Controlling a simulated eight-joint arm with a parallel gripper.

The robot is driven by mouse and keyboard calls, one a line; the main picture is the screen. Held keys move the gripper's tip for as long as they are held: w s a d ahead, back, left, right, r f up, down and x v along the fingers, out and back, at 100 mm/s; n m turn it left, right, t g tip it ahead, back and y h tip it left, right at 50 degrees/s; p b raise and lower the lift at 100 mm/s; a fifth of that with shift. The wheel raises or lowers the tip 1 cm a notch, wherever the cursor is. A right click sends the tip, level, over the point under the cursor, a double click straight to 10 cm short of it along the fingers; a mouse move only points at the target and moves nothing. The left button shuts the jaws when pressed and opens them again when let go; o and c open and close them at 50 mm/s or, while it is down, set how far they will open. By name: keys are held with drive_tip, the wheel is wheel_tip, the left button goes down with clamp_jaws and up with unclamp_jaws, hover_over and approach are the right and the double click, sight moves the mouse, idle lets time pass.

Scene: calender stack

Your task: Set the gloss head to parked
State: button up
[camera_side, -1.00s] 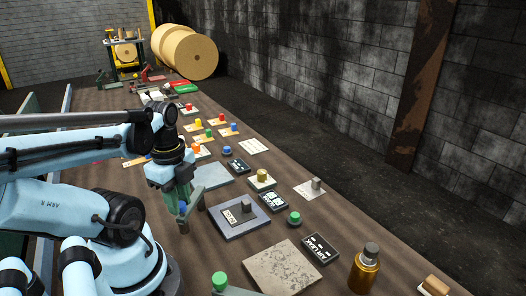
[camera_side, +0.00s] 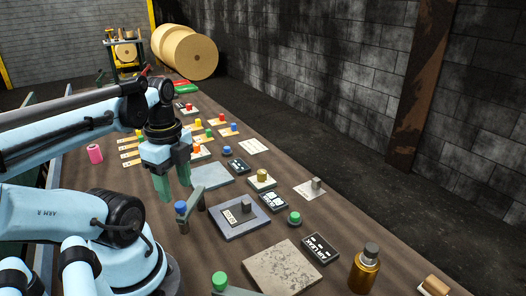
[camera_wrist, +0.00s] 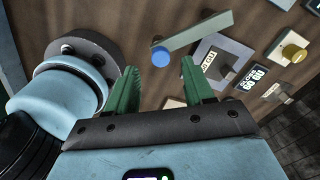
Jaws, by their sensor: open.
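A grey lever bar with a blue knob (camera_side: 181,207) stands beside my arm; the knob also shows in the wrist view (camera_wrist: 160,57), between and beyond my fingertips. My gripper (camera_side: 175,193), with green fingers, is open and empty, above and slightly left of the knob in the side view, apart from it.
A green-knobbed lever (camera_side: 220,280) is at the front. A pink cylinder (camera_side: 95,153) stands left. Several coloured knobs stand further back.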

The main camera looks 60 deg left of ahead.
wheel_tip(320, 180, up, 8)
idle(0.4)
drive_tip(key=shift+f, duration=0.15)
drive_tip(key=w+d+f+n+t, duration=0.3)
drive_tip(key=w+d+n, duration=0.2)
drive_tip(key=w, duration=0.3)
drive_tip(key=w+d+f+n+t, duration=0.3)
drive_tip(key=w+d+n, duration=0.3)
drive_tip(key=w, duration=0.2)
drive_tip(key=shift+w+d+f+n+t, duration=0.2)
drive_tip(key=shift+w+n+t, duration=0.15)
drive_tip(key=shift+t, duration=0.25)
